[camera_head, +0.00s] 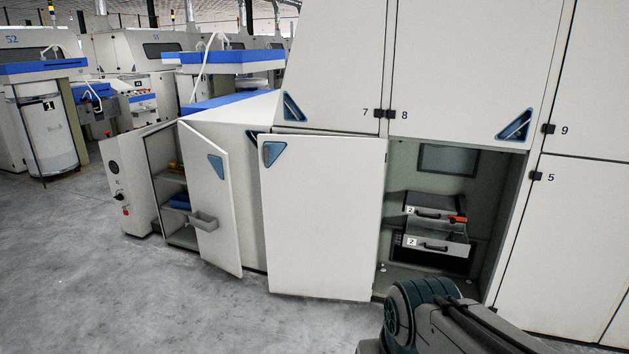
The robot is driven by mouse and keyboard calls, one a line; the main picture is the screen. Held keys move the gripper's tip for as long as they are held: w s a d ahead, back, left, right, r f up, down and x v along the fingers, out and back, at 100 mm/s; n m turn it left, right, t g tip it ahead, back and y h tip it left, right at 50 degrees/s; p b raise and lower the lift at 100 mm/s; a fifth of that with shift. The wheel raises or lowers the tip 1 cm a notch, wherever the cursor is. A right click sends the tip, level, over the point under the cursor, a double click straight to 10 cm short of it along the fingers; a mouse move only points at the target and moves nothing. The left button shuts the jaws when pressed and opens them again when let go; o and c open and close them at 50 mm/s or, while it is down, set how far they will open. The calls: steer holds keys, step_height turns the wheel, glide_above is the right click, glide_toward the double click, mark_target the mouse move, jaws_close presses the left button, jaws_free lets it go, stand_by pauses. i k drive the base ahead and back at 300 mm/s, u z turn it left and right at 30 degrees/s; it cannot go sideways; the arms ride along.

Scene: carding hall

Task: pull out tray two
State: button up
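Two dark grey trays sit one above the other in the open cabinet bay at right. The upper tray (447,202) has a small white label that looks like a 2 and a dark handle (428,214). The lower tray (462,250) has a label that also looks like a 2, though it is small, and a dark handle (435,247). A red-orange piece (458,219) shows at the right of the upper tray's front. Part of my arm shows at the bottom right, below the bay. My gripper is not in view.
The bay's white door (320,215) stands open on its left. Further left, another door (214,205) stands open, with a small grey bin (203,221) by it and shelves behind. Closed panels flank the bay at right. The grey floor (130,285) is clear at left.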

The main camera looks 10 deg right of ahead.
mark_target(435, 231)
steer(key=z, duration=0.15)
steer(key=i, duration=1.65)
steer(key=z, duration=0.8)
steer(key=i, duration=1.65)
steer(key=z, duration=0.5)
